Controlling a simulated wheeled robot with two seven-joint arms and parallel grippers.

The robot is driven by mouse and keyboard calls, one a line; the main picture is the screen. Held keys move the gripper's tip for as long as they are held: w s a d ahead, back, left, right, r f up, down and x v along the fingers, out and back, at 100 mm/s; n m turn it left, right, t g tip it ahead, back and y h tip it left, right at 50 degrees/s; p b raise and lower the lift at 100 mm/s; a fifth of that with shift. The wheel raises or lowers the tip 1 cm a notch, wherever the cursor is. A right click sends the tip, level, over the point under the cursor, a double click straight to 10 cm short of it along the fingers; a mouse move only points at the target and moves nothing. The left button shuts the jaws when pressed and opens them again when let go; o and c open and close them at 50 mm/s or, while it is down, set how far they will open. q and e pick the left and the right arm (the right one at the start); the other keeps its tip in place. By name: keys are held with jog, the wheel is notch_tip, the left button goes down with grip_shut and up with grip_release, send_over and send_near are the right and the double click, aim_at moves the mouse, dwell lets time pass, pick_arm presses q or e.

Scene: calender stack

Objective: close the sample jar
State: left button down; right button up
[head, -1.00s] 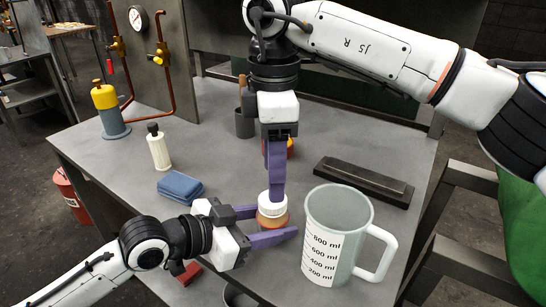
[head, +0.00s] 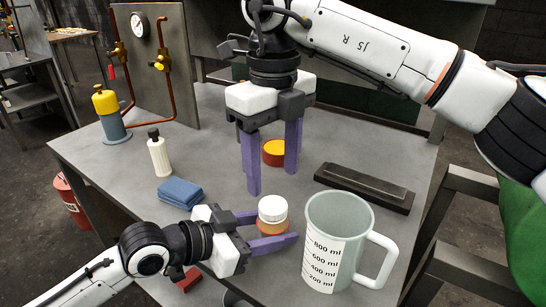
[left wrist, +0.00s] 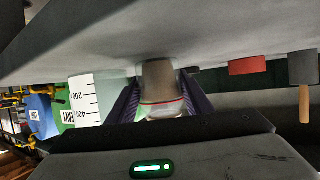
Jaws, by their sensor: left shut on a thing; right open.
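The sample jar (head: 273,227) stands near the front of the grey table, upright, with orange-tan contents showing. Its white lid (head: 272,208) sits on top and looks level. How tightly it is screwed on cannot be told. My left gripper (head: 276,228) is shut around the jar's body from the left. The jar also shows between its purple fingers in the left wrist view (left wrist: 158,82). My right gripper (head: 272,182) is open and empty, pointing down behind and above the jar, clear of the lid.
A large measuring jug (head: 332,235) stands close to the right of the jar. A dark bar-shaped block (head: 364,187) lies behind the jug. A red and yellow round container (head: 274,153) is behind my right fingers. A blue cloth (head: 180,192) and white bottle (head: 158,154) are at left.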

aim_at(273, 205)
jog(key=n, duration=0.4)
jog(key=shift+r, duration=0.1)
jog(key=n, duration=0.4)
jog(key=shift+r+n, duration=0.15)
jog(key=shift+n, duration=0.25)
jog(key=n, duration=0.6)
jog(key=shift+r, duration=0.2)
jog(key=n, duration=0.6)
jog(key=shift+r+n, duration=0.15)
jog(key=shift+n, duration=0.25)
jog(key=n, duration=0.4)
jog(key=shift+r, duration=0.1)
jog(key=n, duration=0.4)
jog(key=shift+r, duration=0.1)
jog(key=shift+f, duration=4)
